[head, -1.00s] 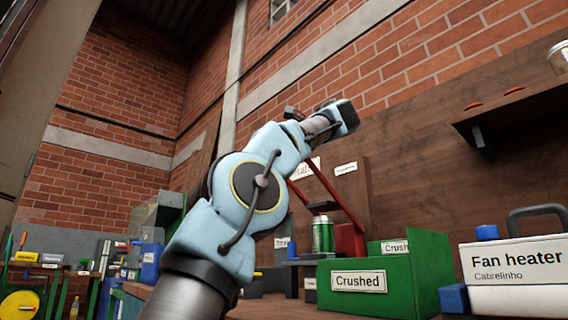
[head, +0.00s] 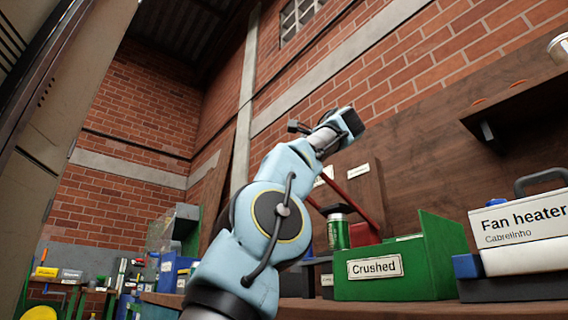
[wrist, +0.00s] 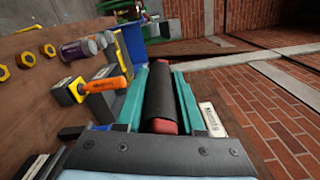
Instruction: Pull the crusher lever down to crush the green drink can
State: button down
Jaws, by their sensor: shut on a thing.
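The green drink can (head: 338,234) stands upright and at full height in the crusher, with the dark press plate (head: 337,208) just above its top; I cannot tell whether they touch. The crusher's red lever arms (head: 356,203) slant up to the left from its red body, partly hidden by my arm. In the wrist view, the lever's black grip (wrist: 161,88), with red at its ends, lies between my teal fingers. My gripper (wrist: 166,82) is shut on this lever handle, above the can. In the head view my arm hides the fingertips.
A green bin labelled "Crushed" (head: 375,268) stands right of the crusher. A fan heater box (head: 520,222) is further right. A wall shelf (head: 520,97) juts out at upper right.

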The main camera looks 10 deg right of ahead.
jog(key=c, duration=0.5)
grip_release()
jog(key=v, duration=1.1)
